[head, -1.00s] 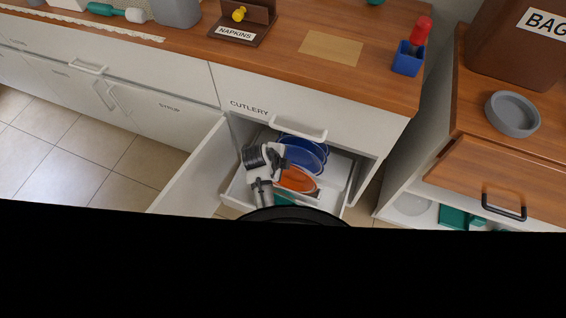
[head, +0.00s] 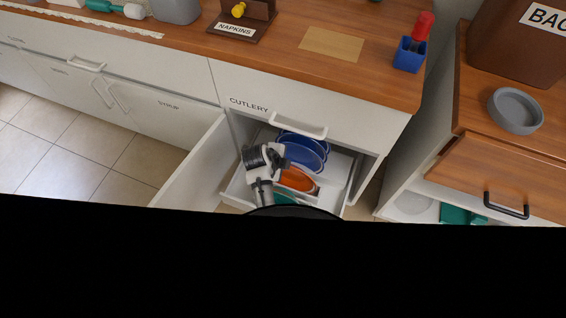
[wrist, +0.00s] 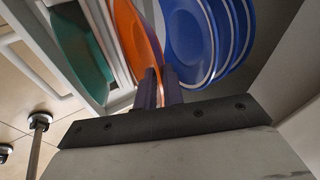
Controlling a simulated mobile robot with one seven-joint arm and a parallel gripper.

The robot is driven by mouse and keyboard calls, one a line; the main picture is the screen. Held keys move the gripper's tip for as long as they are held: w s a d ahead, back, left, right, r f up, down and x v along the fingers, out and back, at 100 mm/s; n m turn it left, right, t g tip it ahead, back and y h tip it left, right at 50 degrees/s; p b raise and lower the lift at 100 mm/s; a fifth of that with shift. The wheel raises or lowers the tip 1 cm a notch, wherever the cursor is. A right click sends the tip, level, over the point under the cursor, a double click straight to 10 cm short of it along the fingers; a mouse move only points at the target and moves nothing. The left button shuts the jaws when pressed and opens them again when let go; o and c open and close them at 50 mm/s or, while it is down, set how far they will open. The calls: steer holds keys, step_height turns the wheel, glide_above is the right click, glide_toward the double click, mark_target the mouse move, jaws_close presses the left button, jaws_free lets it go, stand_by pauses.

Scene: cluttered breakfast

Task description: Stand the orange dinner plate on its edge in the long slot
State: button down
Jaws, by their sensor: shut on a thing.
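The orange dinner plate (head: 298,179) is inside the pulled-out lower cabinet drawer, in front of several blue plates (head: 303,150). In the wrist view the orange plate (wrist: 136,45) stands steeply on edge, between a teal plate (wrist: 80,45) on the left and the blue plates (wrist: 205,40) on the right. My gripper (wrist: 158,85) is shut on the orange plate's near edge. In the head view my arm's wrist hides the gripper's fingers and part of the plate. The slot beneath the orange plate is mostly hidden, so I cannot tell how deep it sits.
The drawer's white wall (head: 353,181) stands close on the right, and an open cabinet door (head: 192,165) is on the left. The cutlery drawer front (head: 290,116) is above. A grey bowl (head: 515,110) sits on the right counter.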

steer(key=shift+f, duration=0.35)
stand_by(0.3)
steer(key=c, duration=0.9)
jaws_free()
steer(key=shift+o, duration=0.2)
steer(key=shift+r, duration=0.1)
step_height(320, 180, up, 4)
steer(key=a+p, duration=0.2)
steer(key=p, duration=0.1)
steer(key=w+a+f+b, duration=0.1)
steer(key=w+a+b, duration=0.1)
steer(key=a, duration=0.4)
steer(key=w+a+f+b, duration=0.1)
steer(key=w+a+b, duration=0.1)
steer(key=a, duration=0.5)
steer(key=shift+f+b, duration=0.3)
steer(key=shift+b, duration=0.4)
